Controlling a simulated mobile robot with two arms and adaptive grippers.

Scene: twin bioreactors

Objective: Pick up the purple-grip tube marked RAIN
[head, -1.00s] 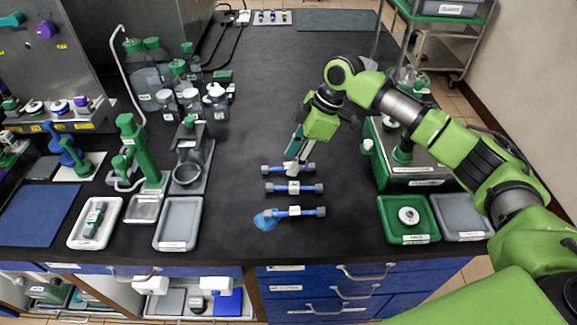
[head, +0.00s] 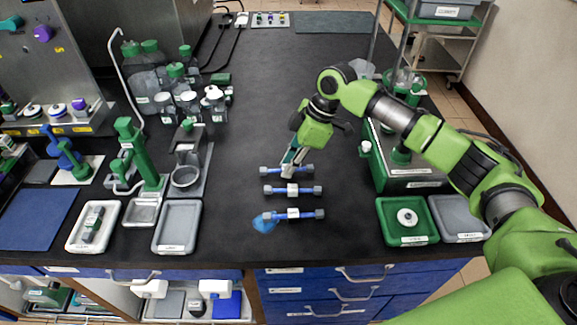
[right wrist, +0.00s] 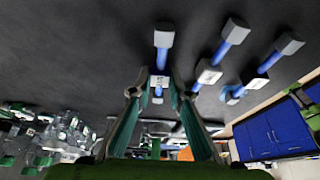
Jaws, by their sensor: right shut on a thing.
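Three blue tubes with grey end caps and white middle labels lie crosswise on the black bench in the head view. They are the far tube (head: 304,170), the middle tube (head: 275,190) and the near tube (head: 307,214). The grips look blue rather than purple, and I cannot read the labels. My right gripper (head: 290,168) is shut on the far tube around its middle. The right wrist view shows that tube (right wrist: 164,42) between the fingers (right wrist: 159,80). I cannot tell whether it is off the bench. My left gripper is not in view.
A translucent blue item (head: 263,224) lies by the near tube's left end. A green tray (head: 389,235) and a grey tray (head: 481,234) sit at right, before a green machine (head: 410,178). A grey tray (head: 158,240) is at left.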

